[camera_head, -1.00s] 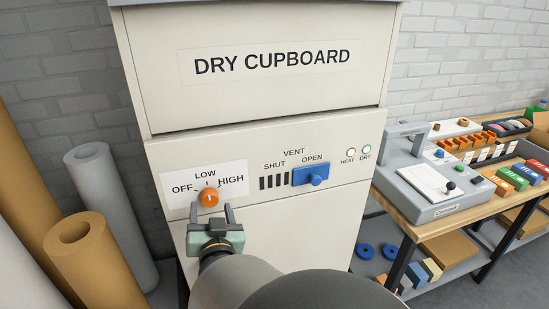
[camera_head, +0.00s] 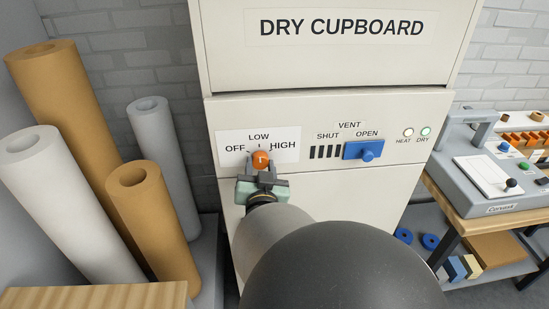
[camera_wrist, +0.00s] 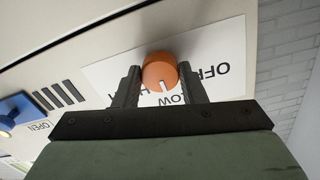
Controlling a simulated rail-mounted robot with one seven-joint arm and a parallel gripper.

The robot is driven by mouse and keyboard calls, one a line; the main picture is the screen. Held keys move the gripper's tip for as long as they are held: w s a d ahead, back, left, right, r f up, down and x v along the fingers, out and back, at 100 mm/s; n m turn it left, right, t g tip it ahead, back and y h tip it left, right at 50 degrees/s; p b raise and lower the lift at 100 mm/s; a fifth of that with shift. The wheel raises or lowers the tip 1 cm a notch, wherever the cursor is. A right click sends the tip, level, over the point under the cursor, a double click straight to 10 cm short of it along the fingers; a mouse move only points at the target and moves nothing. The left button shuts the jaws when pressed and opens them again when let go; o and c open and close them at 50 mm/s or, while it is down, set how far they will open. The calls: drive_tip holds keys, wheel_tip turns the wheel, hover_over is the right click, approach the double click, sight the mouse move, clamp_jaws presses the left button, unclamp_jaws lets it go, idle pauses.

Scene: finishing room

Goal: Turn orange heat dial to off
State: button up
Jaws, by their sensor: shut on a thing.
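The orange heat dial (camera_head: 261,158) sits on the white label plate (camera_head: 230,140) marked OFF, LOW and HIGH on the dry cupboard's front. My gripper (camera_head: 261,170) is at the dial, with a finger on either side of it. In the wrist view the dial (camera_wrist: 160,70) is between the two fingers, and my gripper (camera_wrist: 160,88) is shut on it. The dial's white pointer line points towards the LOW marking in the wrist view. In the head view my gripper hides the dial's lower part.
A blue vent slider (camera_head: 363,150) stands at OPEN, right of the dial. Heat (camera_head: 408,132) and dry (camera_head: 425,131) lamps are further right. Paper rolls (camera_head: 150,205) lean at left. A wooden bench (camera_head: 468,225) with a grey machine (camera_head: 490,180) stands at right.

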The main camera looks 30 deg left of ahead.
drive_tip(key=n, duration=0.5)
drive_tip(key=shift+n+b, duration=0.3)
drive_tip(key=shift+b, duration=0.1)
drive_tip(key=n, duration=0.6)
drive_tip(key=shift+d, duration=0.1)
drive_tip(key=shift+n, duration=0.3)
drive_tip(key=o, duration=1)
drive_tip(key=shift+f+b+v, duration=0.1)
drive_tip(key=shift+b+v, duration=2.5)
drive_tip(key=shift+v, duration=1.75)
drive_tip(key=shift+f+b+v, duration=0.15)
drive_tip(key=shift+b+v, duration=2.4)
drive_tip(key=shift+v, duration=1.75)
